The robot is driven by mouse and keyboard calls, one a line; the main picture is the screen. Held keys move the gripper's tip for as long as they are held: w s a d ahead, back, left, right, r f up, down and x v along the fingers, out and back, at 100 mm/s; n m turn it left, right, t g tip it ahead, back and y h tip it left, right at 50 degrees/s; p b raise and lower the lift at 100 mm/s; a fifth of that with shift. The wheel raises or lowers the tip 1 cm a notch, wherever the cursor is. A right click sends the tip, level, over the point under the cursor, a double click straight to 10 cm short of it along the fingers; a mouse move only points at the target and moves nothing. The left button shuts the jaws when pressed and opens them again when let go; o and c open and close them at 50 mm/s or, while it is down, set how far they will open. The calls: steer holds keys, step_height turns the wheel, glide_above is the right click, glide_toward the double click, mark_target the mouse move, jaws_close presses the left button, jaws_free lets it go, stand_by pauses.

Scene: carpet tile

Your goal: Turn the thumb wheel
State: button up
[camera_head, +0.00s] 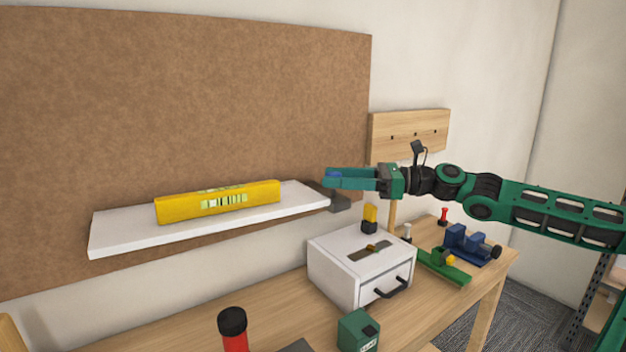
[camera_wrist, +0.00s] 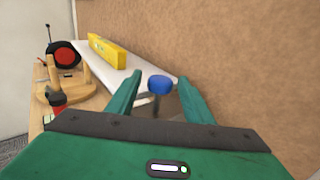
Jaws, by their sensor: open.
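The thumb wheel is a small round blue knob (camera_wrist: 160,85) on a dark clamp (camera_head: 339,200) at the right end of the white shelf. In the wrist view it shows between the two green fingers, near their tips. In the head view only a bit of blue (camera_head: 334,175) shows; the fingers cover most of it. My gripper (camera_head: 329,177) is open, reaching in level from the right, with one finger on each side of the knob. I cannot tell whether either finger touches it.
A yellow level (camera_head: 218,202) lies on the white shelf (camera_head: 118,238), against a brown board (camera_head: 180,100). Below stand a white drawer box (camera_head: 332,273), a green box (camera_head: 357,333) and a blue vise (camera_head: 466,245) on the workbench (camera_head: 280,310).

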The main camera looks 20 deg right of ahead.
steer(key=shift+x, duration=2.4)
